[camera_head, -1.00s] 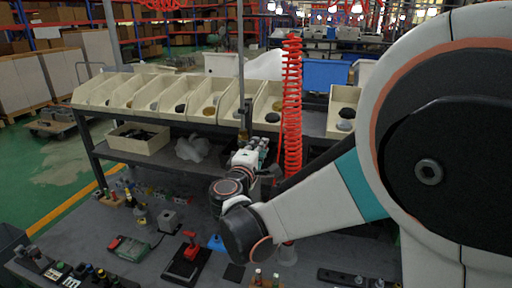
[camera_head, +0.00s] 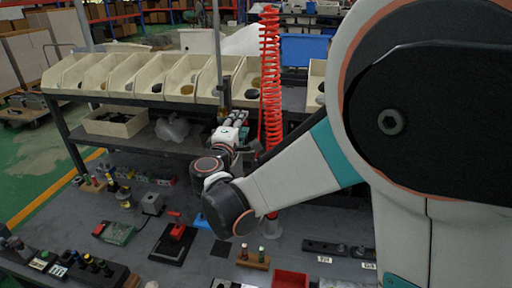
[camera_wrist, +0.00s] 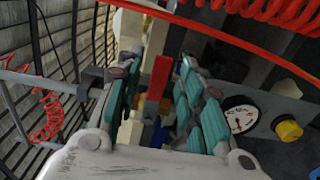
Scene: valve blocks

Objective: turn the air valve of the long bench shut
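In the wrist view a flat red lever (camera_wrist: 157,78) stands upright between my fingers. Brass-coloured (camera_wrist: 150,106) and blue (camera_wrist: 160,136) parts show below it, and this looks like the air valve. My gripper (camera_wrist: 158,92) is open, with a teal-padded finger on each side of the lever and gaps to both. In the head view my gripper (camera_head: 236,122) is at the back of the long bench (camera_head: 290,225), beside a thin upright post (camera_head: 217,50). The valve is too small to make out there.
A round gauge (camera_wrist: 240,117) and a yellow knob (camera_wrist: 288,129) lie to the right of my fingers. A red coiled hose (camera_head: 270,80) hangs close to my gripper. A row of cream bins (camera_head: 140,82) stands on the shelf behind. Small fixtures cover the bench front.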

